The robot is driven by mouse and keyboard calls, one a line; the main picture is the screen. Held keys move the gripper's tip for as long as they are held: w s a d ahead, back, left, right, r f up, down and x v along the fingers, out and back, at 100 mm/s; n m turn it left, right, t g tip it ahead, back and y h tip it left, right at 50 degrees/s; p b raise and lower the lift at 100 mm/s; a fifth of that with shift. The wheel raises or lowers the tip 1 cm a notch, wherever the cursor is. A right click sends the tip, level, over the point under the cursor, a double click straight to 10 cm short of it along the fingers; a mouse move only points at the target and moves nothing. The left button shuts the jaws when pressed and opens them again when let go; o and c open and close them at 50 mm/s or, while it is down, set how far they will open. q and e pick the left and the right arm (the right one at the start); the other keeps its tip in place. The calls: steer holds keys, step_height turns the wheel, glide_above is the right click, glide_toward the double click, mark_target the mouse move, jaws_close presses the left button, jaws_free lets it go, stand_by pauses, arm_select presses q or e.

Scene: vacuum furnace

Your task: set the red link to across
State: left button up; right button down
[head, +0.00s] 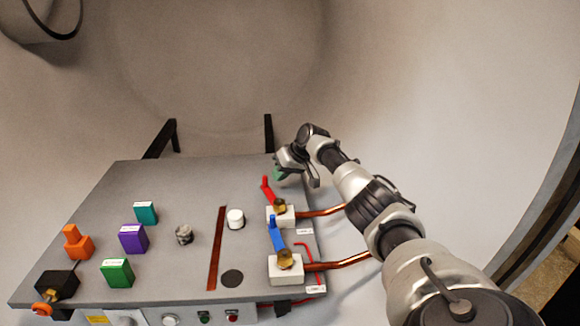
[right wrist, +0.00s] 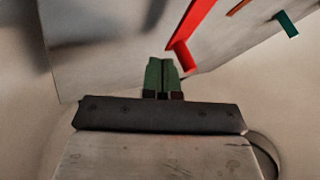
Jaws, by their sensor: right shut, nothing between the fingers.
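The red link (head: 267,190) is a short red bar on a brass pivot (head: 280,206) over a white block (head: 287,219), near the right edge of the grey board. In the head view it points up and slightly left, toward the back. In the right wrist view the red link (right wrist: 194,32) shows just above and right of the fingertips. My right gripper (head: 279,173) is just behind the link's free end. Its green fingers (right wrist: 161,76) are shut and empty; the wrist view shows a small gap to the link. My left gripper is out of view.
The blue link (head: 276,234) on its own white block (head: 286,275) stands nearer the front. Copper rods (head: 322,212) run right from the blocks. A white knob (head: 235,219), a copper strip (head: 216,250) and several coloured blocks stand left. The board's back area is clear.

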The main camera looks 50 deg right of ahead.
steer(key=shift+w+a, duration=0.25)
steer(key=shift+a, duration=0.4)
